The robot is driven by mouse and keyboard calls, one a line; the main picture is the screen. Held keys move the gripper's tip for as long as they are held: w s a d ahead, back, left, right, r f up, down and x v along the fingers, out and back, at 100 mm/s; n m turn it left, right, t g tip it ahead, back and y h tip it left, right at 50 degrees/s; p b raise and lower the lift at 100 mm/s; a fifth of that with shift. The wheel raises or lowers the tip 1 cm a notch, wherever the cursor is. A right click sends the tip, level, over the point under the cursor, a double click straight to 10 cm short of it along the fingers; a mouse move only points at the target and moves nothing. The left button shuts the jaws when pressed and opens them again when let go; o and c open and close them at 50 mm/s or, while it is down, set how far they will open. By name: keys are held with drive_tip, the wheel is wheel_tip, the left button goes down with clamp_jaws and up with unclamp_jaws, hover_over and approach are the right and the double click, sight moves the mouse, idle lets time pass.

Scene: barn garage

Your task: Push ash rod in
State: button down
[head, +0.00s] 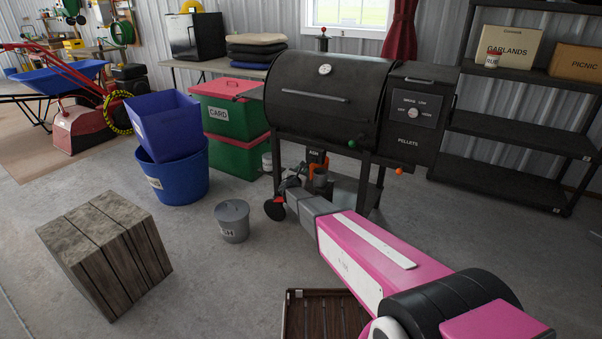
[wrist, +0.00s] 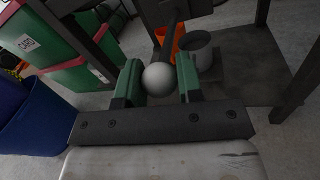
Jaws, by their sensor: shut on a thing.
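My gripper (wrist: 159,78) is shut on the knob, with a green finger pad on each side. In the head view my gripper (head: 292,181) is low at the left front of the black pellet grill (head: 320,100), under its barrel. The rod is hard to make out there behind my gripper and arm. How far the rod sticks out cannot be told.
An orange container (wrist: 172,43) and a grey cup (wrist: 196,50) stand on the grill's lower shelf, close beyond my gripper. Green boxes (head: 232,108) and a blue tub (head: 175,178) are at left. Dark grill legs flank the gripper.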

drive_tip(key=d+x, duration=0.1)
drive_tip(key=x, duration=0.6)
drive_tip(key=shift+d, duration=0.2)
drive_tip(key=c, duration=0.8)
unclamp_jaws()
drive_tip(key=shift+s, duration=0.2)
drive_tip(key=v, duration=1)
drive_tip(key=shift+s, duration=0.25)
